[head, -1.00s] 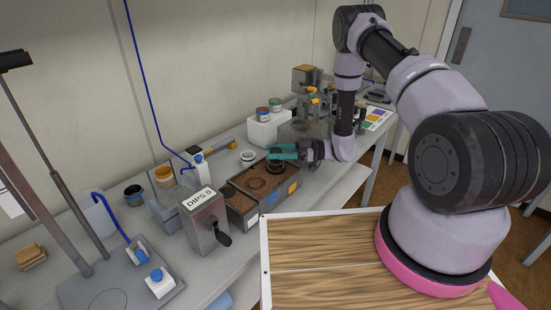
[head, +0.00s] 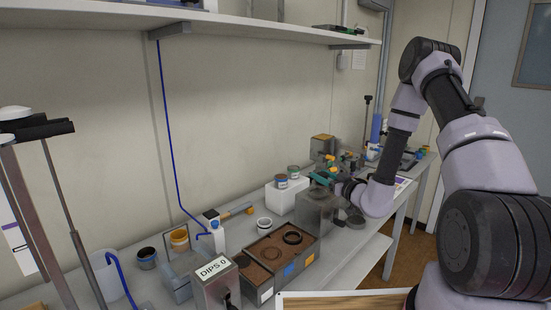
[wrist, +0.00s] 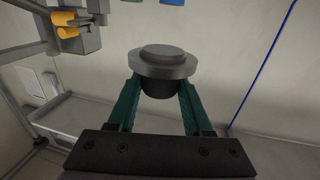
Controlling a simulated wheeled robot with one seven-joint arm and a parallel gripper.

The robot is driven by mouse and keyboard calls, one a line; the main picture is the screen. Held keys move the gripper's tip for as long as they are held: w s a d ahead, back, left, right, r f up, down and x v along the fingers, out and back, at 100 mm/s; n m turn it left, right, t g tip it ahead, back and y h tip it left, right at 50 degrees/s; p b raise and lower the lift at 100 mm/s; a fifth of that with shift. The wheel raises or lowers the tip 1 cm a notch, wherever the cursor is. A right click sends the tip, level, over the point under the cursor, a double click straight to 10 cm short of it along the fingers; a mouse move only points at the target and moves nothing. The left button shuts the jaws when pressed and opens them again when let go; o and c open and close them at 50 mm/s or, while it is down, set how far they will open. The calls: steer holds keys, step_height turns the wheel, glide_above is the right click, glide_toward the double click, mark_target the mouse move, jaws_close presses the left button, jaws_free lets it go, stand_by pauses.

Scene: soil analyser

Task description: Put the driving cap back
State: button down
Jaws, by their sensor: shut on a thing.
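My gripper (head: 323,178) is shut on the driving cap (wrist: 163,64), a grey stepped disc with a dark narrower part. In the wrist view its teal fingers (wrist: 157,105) clasp that dark part, and the wide disc sits beyond the fingertips. In the head view my gripper is above the bench, close to a grey metal box (head: 316,212), and the cap cannot be made out clearly there.
A white block (head: 287,197) carries jars (head: 281,181). A metal fixture with orange knobs (wrist: 67,25) shows in the wrist view. A shelf (head: 260,30) runs above.

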steer(key=w+d+m+t+h, duration=0.1)
steer(key=d+m+t+h, duration=0.2)
steer(key=d+m+h, duration=0.5)
steer(key=s+d+r+n+h, duration=0.1)
steer(key=s+d+r, duration=0.1)
steer(key=s, duration=0.3)
steer(key=shift+s+d+h, duration=0.15)
steer(key=shift+d+h, duration=0.25)
steer(key=shift+d, duration=0.5)
steer(key=shift+d, duration=0.15)
